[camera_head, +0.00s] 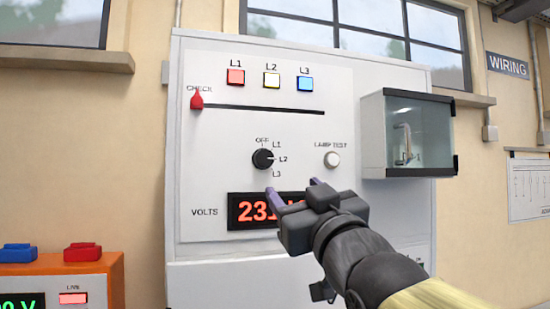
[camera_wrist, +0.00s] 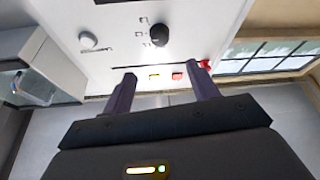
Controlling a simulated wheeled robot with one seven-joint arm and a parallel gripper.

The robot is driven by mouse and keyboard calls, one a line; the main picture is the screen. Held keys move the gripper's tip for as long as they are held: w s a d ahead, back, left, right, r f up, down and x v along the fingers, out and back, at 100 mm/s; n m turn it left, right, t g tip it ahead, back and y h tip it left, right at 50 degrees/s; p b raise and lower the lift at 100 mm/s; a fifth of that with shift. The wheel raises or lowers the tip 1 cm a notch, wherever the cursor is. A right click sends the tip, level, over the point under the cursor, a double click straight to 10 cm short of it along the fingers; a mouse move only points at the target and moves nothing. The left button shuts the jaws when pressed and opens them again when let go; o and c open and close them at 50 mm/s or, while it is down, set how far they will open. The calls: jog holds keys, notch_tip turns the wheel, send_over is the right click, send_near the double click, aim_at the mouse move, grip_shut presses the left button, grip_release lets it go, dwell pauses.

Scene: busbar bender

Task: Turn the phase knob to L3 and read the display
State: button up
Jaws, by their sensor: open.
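The black phase knob (camera_head: 263,158) is on the white panel, with OFF, L1, L2 and L3 printed around it. Its pale mark seems to face right, toward L2. The VOLTS display (camera_head: 252,209) shows red digits, "23" and perhaps a 1; my gripper hides its right part. My gripper (camera_head: 294,187) is open and empty, in front of the panel, below and right of the knob in the head view. In the wrist view the knob (camera_wrist: 159,36) lies beyond the fingertips, apart from them.
The lamp test button (camera_head: 332,159) is right of the knob. A red CHECK slider (camera_head: 197,99) and red, yellow and blue lamps are above. A glass-fronted box (camera_head: 410,133) juts out at right. An orange unit (camera_head: 110,268) stands lower left.

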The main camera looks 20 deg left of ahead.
aim_at(265, 159)
jog(key=p+x, duration=0.7)
jog(key=x, duration=0.8)
jog(key=shift+w+a, duration=0.1)
jog(key=shift+a, duration=0.1)
jog(key=shift+c, duration=0.5)
jog(key=c, duration=0.9)
jog(key=shift+f, duration=0.1)
